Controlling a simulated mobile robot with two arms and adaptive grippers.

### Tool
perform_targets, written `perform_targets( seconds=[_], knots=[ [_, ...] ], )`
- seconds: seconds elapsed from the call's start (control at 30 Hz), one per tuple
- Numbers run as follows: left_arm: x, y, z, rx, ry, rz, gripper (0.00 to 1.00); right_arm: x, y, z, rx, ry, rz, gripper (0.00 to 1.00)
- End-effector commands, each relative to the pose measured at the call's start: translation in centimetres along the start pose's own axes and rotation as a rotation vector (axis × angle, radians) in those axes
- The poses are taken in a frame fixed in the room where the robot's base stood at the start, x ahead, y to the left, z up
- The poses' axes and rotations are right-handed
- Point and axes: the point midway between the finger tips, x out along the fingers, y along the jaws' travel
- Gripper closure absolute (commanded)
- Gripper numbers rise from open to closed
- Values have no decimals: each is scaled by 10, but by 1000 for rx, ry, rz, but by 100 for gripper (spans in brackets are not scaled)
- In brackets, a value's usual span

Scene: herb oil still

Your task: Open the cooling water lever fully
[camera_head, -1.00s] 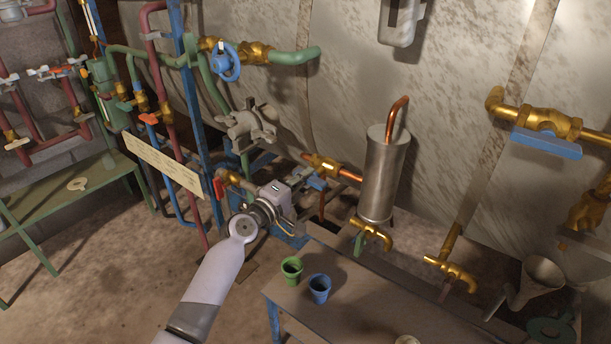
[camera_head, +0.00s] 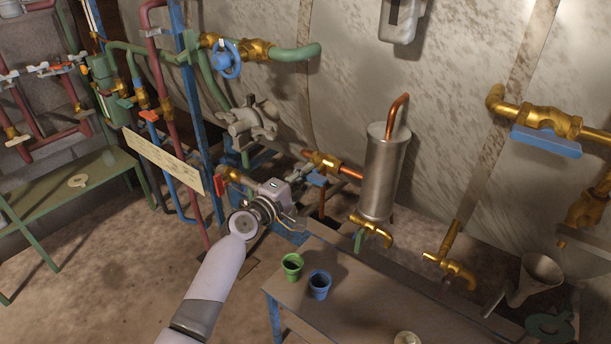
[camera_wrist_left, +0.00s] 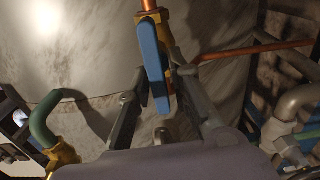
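The blue lever (camera_head: 316,180) sits on a brass valve (camera_head: 322,162) in the copper pipe left of the steel condenser cylinder (camera_head: 383,175). In the left wrist view the blue lever (camera_wrist_left: 153,62) lies along the brass valve body (camera_wrist_left: 170,45), with its long side nearly upright in the picture. My left gripper (camera_head: 301,178) is just left of the lever in the head view. In the wrist view my left gripper (camera_wrist_left: 161,76) is open, one finger on each side of the lever's lower end. I cannot tell whether either finger touches it. My right gripper is not in view.
A table (camera_head: 352,318) with a green cup (camera_head: 291,267) and a blue cup (camera_head: 319,286) stands below right of the arm. A label board (camera_head: 163,162) and pipes stand to the left. A red handle (camera_head: 219,186) is close to my left gripper.

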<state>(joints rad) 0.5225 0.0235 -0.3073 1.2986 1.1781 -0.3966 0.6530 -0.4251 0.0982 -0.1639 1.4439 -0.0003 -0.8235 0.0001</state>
Motion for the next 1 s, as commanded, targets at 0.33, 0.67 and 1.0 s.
perform_targets(
  seconds=[0.33,0.67,1.0],
  knots=[
    [0,0,0,3,0,0,69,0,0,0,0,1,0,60],
    [-26,-1,0,4,1,0,69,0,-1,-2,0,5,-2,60],
    [-96,0,0,4,0,-1,69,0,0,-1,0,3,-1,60]
  ],
)
